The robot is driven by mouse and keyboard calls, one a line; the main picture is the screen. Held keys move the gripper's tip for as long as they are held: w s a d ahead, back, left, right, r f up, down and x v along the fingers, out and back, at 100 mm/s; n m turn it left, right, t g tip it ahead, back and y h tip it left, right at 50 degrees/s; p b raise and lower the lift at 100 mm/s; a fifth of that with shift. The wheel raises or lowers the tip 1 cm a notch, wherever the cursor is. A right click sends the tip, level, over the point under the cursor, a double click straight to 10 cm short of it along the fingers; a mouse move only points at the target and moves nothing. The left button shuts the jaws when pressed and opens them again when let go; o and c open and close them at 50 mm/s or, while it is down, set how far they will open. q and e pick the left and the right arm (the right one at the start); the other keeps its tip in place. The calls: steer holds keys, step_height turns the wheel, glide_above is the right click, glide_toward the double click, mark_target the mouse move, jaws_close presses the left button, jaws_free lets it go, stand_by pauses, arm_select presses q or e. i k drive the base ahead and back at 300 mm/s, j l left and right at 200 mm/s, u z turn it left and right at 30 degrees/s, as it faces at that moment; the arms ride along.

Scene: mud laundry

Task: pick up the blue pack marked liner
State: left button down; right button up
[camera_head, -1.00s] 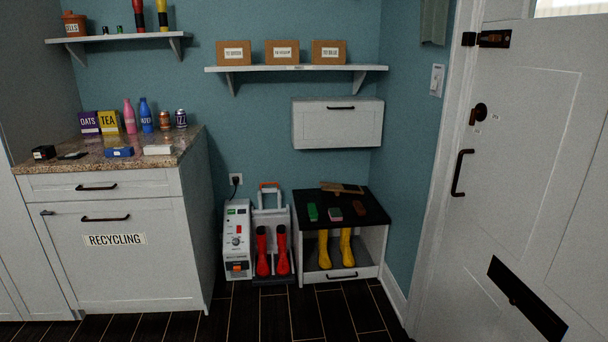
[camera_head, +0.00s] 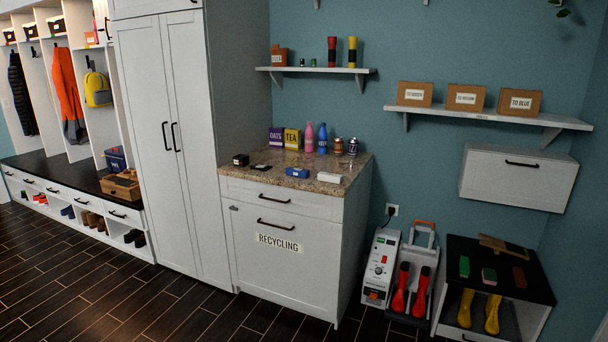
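A small blue pack (camera_head: 298,173) lies flat near the front edge of the speckled counter (camera_head: 272,182) above the recycling cabinet. A small pale label shows on it, but the writing is too small to read. A white flat pack (camera_head: 330,178) lies to its right, and a small black box (camera_head: 241,160) and a flat dark item (camera_head: 262,167) lie to its left. Neither of my grippers shows in the head view.
An oats box (camera_head: 276,137), a tea box (camera_head: 292,139), two bottles (camera_head: 309,138) and two cans (camera_head: 338,146) stand behind the blue pack. A tall white cabinet (camera_head: 165,140) adjoins the counter's left. The dark floor (camera_head: 160,310) in front is clear.

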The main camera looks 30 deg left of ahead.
mark_target(301, 173)
steer(key=i+u, duration=0.1)
steer(key=u, duration=0.25)
steer(key=i+j+u, duration=0.1)
steer(key=u, duration=0.3)
steer(key=i+u, duration=0.15)
steer(key=u, duration=0.2)
steer(key=i+l+u, duration=0.3)
steer(key=i, duration=0.25)
steer(key=i+l+u, duration=0.35)
steer(key=i, duration=0.15)
steer(key=i+l, duration=0.55)
steer(key=i, duration=0.2)
steer(key=i+l+u, duration=0.15)
steer(key=i+l, duration=0.45)
steer(key=i, duration=0.15)
